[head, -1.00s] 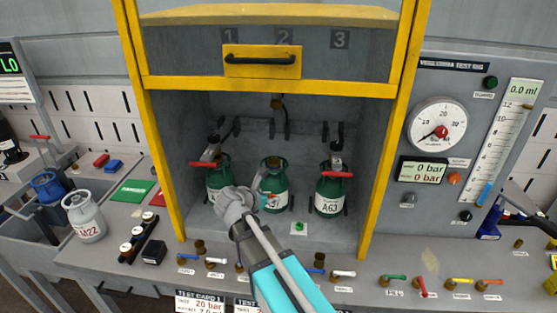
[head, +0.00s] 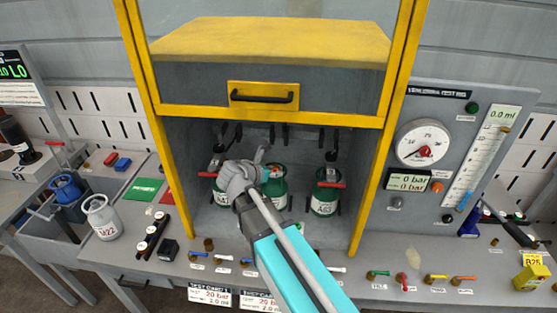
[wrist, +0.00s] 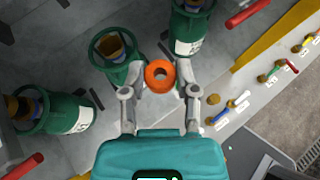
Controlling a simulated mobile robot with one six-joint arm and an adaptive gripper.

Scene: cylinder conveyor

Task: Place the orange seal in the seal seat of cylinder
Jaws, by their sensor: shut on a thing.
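The orange seal (wrist: 160,74), a ring with a hole, sits between the two fingertips of my gripper (wrist: 161,76) in the wrist view. My gripper is shut on it. In the head view my gripper (head: 256,170) is in front of the middle cylinder, and only a small orange bit of the seal (head: 277,168) shows. The green middle cylinder (head: 276,188) stands in the bay; in the wrist view its collar and brown neck (wrist: 114,47) lie just left of the seal. The seal appears apart from the neck; its height above it is unclear. The seal seat is not clearly visible.
Green cylinders stand on either side, left (head: 219,193) and right (head: 325,200), with red levers. A yellow-framed shield with a handle (head: 263,97) hangs above the bay. Valves line the bench front. A grey cylinder (head: 102,216) stands at left.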

